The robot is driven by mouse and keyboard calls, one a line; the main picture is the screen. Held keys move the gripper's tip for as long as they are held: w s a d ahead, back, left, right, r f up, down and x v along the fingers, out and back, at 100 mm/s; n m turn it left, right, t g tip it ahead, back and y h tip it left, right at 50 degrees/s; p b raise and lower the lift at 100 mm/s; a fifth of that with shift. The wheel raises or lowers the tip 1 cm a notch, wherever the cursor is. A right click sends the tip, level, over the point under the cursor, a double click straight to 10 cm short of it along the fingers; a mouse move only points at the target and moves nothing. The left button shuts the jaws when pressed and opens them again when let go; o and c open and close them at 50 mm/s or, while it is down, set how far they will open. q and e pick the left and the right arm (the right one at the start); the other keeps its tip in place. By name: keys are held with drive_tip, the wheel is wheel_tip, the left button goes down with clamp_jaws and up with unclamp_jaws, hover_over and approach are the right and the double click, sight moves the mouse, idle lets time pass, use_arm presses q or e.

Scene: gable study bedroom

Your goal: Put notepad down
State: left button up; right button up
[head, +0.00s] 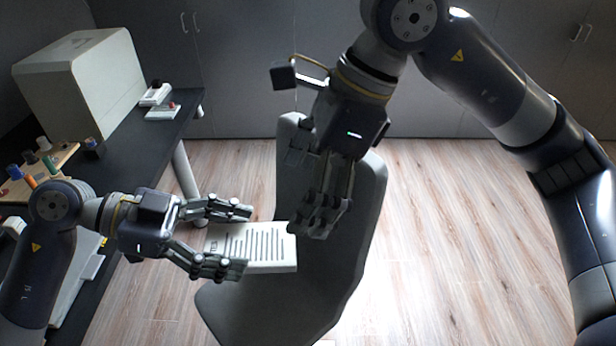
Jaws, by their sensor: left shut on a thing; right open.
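The white notepad (268,248) with dark printed lines is between the two fingers of my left gripper (240,240), which is shut on it. The notepad appears over the seat of the grey chair (260,310); I cannot tell whether it touches the seat. My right gripper (322,222) is open and empty, pointing down in front of the chair's backrest, just right of the notepad. Its fingers partly cover the chair.
A dark desk (135,160) runs along the left, with a pale box (85,80), small white items (160,103) and a wooden organiser (45,170) on it. Grey cabinets (230,60) stand at the back. The wooden floor (440,230) on the right is clear.

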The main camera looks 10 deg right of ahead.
sight(275, 242)
drive_tip(key=x, duration=1)
drive_tip(key=shift+a+f, duration=0.1)
drive_tip(key=shift+a, duration=0.05)
drive_tip(key=shift+s, duration=0.1)
drive_tip(key=c, duration=1.2)
use_arm(q)
drive_tip(key=o, duration=1.2)
drive_tip(key=shift+a, duration=0.1)
